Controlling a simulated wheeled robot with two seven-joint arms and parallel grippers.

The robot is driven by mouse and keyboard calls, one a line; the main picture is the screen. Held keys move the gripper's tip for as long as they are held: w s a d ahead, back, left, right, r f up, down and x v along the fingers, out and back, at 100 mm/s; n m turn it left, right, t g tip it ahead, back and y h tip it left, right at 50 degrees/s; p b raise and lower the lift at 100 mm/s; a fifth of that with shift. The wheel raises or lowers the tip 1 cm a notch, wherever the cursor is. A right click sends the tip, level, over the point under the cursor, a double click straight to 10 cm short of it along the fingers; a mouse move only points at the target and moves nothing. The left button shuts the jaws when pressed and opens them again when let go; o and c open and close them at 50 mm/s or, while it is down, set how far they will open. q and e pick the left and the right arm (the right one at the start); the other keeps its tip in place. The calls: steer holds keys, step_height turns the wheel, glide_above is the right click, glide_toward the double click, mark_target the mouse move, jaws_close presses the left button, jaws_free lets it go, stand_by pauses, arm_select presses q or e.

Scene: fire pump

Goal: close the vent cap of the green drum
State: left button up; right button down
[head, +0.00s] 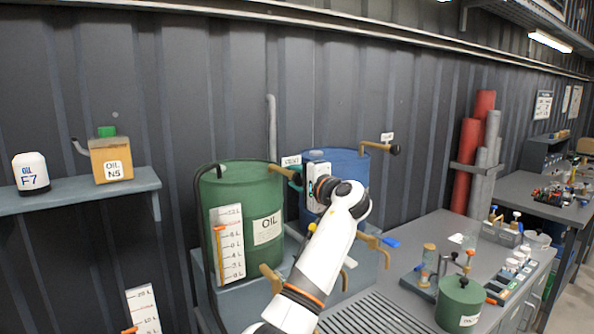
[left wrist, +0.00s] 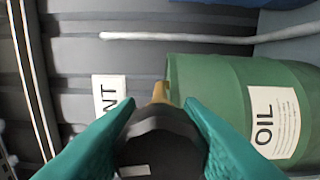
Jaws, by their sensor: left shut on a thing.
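The green drum (head: 246,185) labelled OIL stands against the wall in the head view, and it also shows in the left wrist view (left wrist: 215,85). A brass vent pipe (head: 281,171) leaves its top right side below a small white label. My left gripper (head: 296,181) is at the end of this pipe. In the left wrist view its teal fingers (left wrist: 160,125) are shut on the dark vent cap (left wrist: 162,140), with the brass pipe just beyond it. In the head view the gripper hides the cap. My right gripper is in neither view.
A blue drum (head: 350,168) stands close to the right, with its own brass pipe and dark cap (head: 395,149). A gauge board (head: 227,245) is on the green drum's front. A grey bench (head: 430,235) with small equipment lies to the right.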

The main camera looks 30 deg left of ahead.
arm_select(q)
steer(key=shift+m+p, duration=0.65)
steer(key=shift+m, duration=0.35)
steer(key=o, duration=1)
steer(key=shift+d+f, duration=0.1)
steer(key=shift+d, duration=0.05)
steer(key=b+v, duration=0.4)
steer(key=v, duration=0.7)
steer(key=shift+s+d+b, duration=0.15)
steer(key=shift+d+b, duration=0.2)
steer(key=shift+f, duration=0.1)
